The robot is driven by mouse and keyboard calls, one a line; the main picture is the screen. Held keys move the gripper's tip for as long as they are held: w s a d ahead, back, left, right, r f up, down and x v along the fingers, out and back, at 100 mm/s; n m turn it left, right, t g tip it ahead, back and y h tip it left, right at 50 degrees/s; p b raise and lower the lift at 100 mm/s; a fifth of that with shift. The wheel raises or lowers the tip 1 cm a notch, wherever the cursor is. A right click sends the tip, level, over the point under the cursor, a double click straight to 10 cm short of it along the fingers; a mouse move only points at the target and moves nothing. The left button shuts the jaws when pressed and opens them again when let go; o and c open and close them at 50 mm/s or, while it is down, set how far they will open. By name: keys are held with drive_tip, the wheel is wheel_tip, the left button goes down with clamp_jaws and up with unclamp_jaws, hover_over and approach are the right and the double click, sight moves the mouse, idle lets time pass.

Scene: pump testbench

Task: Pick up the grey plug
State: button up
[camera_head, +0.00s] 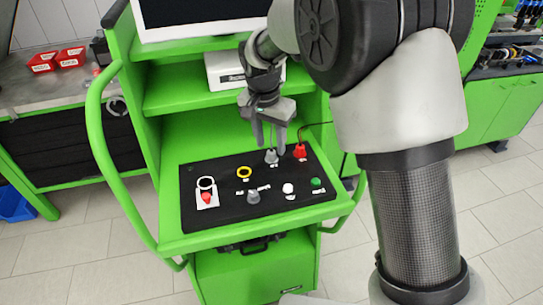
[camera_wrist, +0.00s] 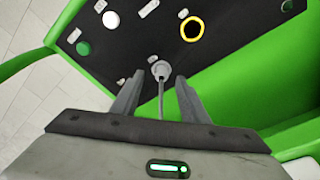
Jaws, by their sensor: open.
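The grey plug (camera_head: 271,157) stands upright on the black panel, left of a red plug (camera_head: 300,151). In the wrist view the grey plug (camera_wrist: 161,70) has a thin grey cable running back toward my gripper. My gripper (camera_head: 270,142) is open and points down just above the grey plug. In the wrist view the plug lies between and slightly beyond the open fingertips of my gripper (camera_wrist: 158,77). I cannot tell from these views whether the fingers reach down around it.
The black panel (camera_head: 225,215) also carries a yellow ring (camera_head: 244,171), a red button (camera_head: 207,197), a grey knob (camera_head: 253,196), a white button (camera_head: 288,188) and a green button (camera_head: 316,183). A green frame with a handrail (camera_head: 97,130) surrounds it. A white box (camera_head: 222,68) sits on the shelf behind.

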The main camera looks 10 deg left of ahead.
sight(271, 152)
drive_tip(key=shift+w+f, duration=0.25)
drive_tip(key=shift+f, duration=0.7)
drive_tip(key=shift+w+f, duration=0.2)
drive_tip(key=shift+f, duration=0.75)
drive_tip(key=c, duration=1)
wheel_tip(271, 152, up, 10)
drive_tip(key=shift+r, duration=0.1)
